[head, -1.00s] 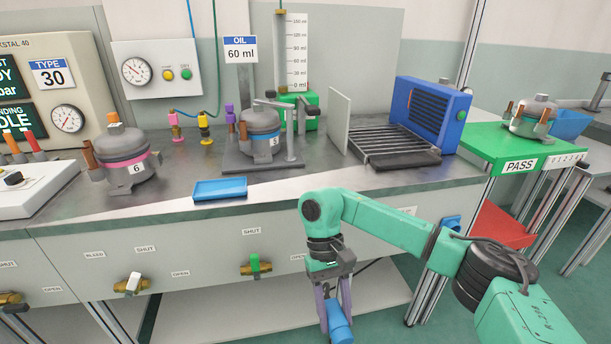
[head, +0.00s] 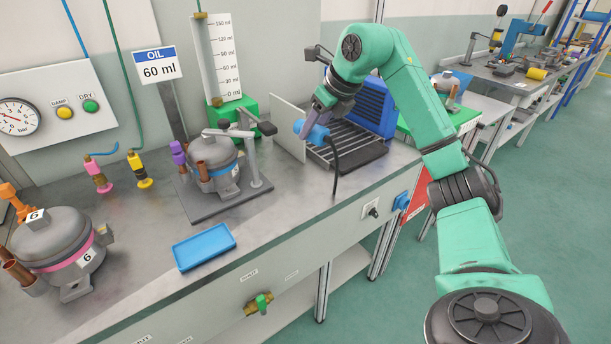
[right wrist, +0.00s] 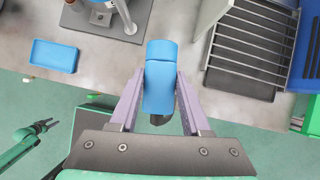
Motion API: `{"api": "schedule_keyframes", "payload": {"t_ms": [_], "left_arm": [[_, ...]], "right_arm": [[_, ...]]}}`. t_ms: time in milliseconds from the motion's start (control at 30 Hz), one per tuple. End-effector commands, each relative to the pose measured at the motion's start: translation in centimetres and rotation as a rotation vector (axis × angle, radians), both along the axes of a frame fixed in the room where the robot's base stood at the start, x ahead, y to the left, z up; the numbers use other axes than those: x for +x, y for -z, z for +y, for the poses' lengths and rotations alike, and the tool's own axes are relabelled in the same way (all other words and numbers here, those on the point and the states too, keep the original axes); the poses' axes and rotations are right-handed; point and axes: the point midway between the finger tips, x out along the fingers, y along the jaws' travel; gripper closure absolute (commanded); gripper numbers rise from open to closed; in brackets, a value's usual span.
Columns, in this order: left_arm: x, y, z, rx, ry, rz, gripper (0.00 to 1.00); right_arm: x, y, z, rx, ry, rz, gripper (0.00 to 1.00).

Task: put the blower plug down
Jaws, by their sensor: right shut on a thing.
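My right gripper (head: 312,118) is shut on the blue blower plug (head: 301,128) and holds it above the counter, in front of the blower's rack. A black cable hangs from the plug toward the counter's front edge. In the right wrist view the plug (right wrist: 160,78) lies between the two purple fingers, over the counter's front strip. The blue blower (head: 374,104) stands behind my right gripper and is partly hidden by it. A small dark gripper on a green arm, likely my left one (right wrist: 52,125), shows at the lower left of the right wrist view, too small to judge.
The dark slatted rack (head: 355,152) and an upright grey panel (head: 288,130) are close to the plug. A blue tray (head: 204,247) lies near the front edge. A compressor on a stand (head: 214,160) is to the left.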

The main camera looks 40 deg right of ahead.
Motion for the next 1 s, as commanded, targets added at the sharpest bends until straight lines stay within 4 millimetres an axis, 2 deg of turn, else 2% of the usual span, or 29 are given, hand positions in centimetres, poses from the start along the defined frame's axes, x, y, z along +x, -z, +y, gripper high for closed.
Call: {"api": "schedule_keyframes", "payload": {"t_ms": [33,67,167,433,600,900,1000], "left_arm": [[-0.1,-0.6,0.0,0.0,0.0,0.001,0.5],[-0.1,-0.7,0.0,-0.001,0.0,0.001,0.5],[-0.1,-0.2,0.0,-0.001,0.0,0.001,0.5],[-0.1,2.4,0.0,-0.001,0.0,0.0,0.5],[-0.1,2.9,0.0,0.0,0.0,0.0,0.5],[-0.1,2.9,0.0,-0.001,0.0,0.0,0.5],[-0.1,2.9,-0.1,-0.001,0.001,0.0,0.5]], "right_arm": [[0.0,-1.4,-0.7,0.002,0.068,-0.003,1.0],[0.0,-1.7,-1.0,0.002,0.103,-0.001,1.0],[-0.1,-1.0,-1.6,0.002,0.159,0.006,1.0],[-0.2,7.9,-1.6,0.001,0.158,0.013,1.0],[-0.2,12.8,-1.6,0.005,0.157,0.01,1.0],[-0.2,17.7,-1.5,0.005,0.156,0.007,1.0],[-0.2,18.2,-1.6,0.003,0.157,0.005,1.0]]}}
